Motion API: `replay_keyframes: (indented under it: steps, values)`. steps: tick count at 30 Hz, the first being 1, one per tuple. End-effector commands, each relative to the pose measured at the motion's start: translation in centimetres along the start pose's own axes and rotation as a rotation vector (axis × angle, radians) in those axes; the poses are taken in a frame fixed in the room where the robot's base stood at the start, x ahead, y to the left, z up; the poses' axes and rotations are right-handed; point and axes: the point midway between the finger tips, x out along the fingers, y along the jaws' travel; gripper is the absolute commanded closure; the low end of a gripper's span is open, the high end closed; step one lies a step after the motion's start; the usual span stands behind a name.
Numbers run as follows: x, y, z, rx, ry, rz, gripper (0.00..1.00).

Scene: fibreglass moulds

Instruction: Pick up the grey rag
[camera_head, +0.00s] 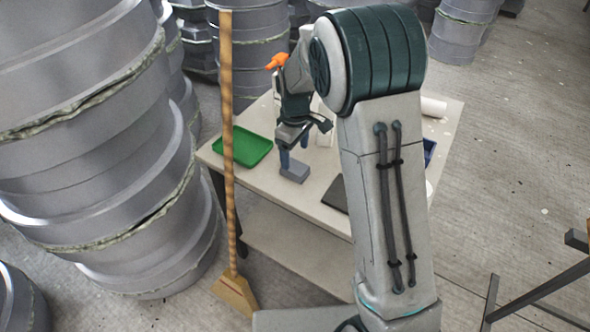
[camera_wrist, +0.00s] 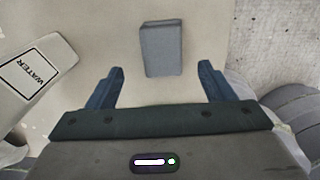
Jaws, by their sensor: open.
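The grey rag (camera_head: 295,171) is a small, folded, blue-grey block lying flat on the pale table. In the wrist view the rag (camera_wrist: 162,48) sits just ahead of the fingertips, roughly centred between them. My gripper (camera_head: 293,151) hangs over the table close to the rag, its dark blue fingers pointing down. In the wrist view my gripper (camera_wrist: 160,70) has its fingers spread wider than the rag, with nothing between them. I cannot tell the exact height of the fingertips above the rag.
A green tray (camera_head: 257,147) lies left on the table (camera_head: 262,187). A white container marked WATER (camera_wrist: 38,78) stands left of my gripper in the wrist view. A dark flat item (camera_head: 335,194) and a white roll (camera_head: 433,106) lie right. A broom (camera_head: 229,170) stands before the table, near stacked moulds (camera_head: 95,130).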

Motion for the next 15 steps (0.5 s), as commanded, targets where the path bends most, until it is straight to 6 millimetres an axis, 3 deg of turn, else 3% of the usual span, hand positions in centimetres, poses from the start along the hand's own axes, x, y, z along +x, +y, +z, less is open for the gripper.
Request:
replay_keyframes:
  steps: [7,15]
  values:
    - [3.8,-0.4,0.3,0.000,-0.003,-0.002,0.25]
    - [4.7,-0.4,0.2,0.001,0.000,0.000,0.25]
